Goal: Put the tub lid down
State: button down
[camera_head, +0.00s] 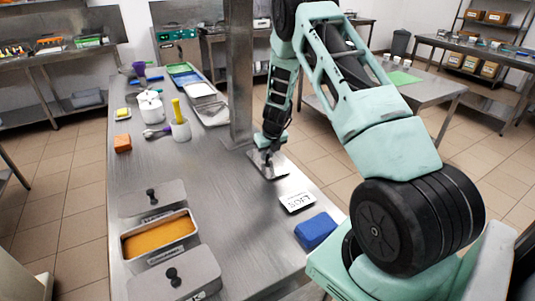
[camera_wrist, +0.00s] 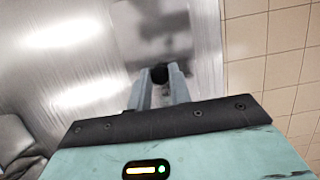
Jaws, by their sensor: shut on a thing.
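My gripper (camera_head: 268,158) is shut on the black knob of a flat steel tub lid (camera_head: 277,168), near the right edge of the steel table beside the column. In the wrist view, the black knob (camera_wrist: 159,73) sits between my gripper's fingertips (camera_wrist: 160,78). The lid looks level, at or just above the table top; I cannot tell whether it touches. An open steel tub (camera_head: 191,242) of orange contents stands at the table's near left. Its label is too small to read.
Lidded tubs stand behind (camera_head: 170,200) and in front (camera_head: 195,270) of the open tub. A steel column (camera_head: 239,75) rises beside my gripper. The table's middle (camera_head: 215,190) is clear.

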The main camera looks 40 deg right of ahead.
jog(key=shift+f, duration=0.3)
jog(key=shift+f, duration=0.1)
jog(key=c, duration=1.3)
grip_release()
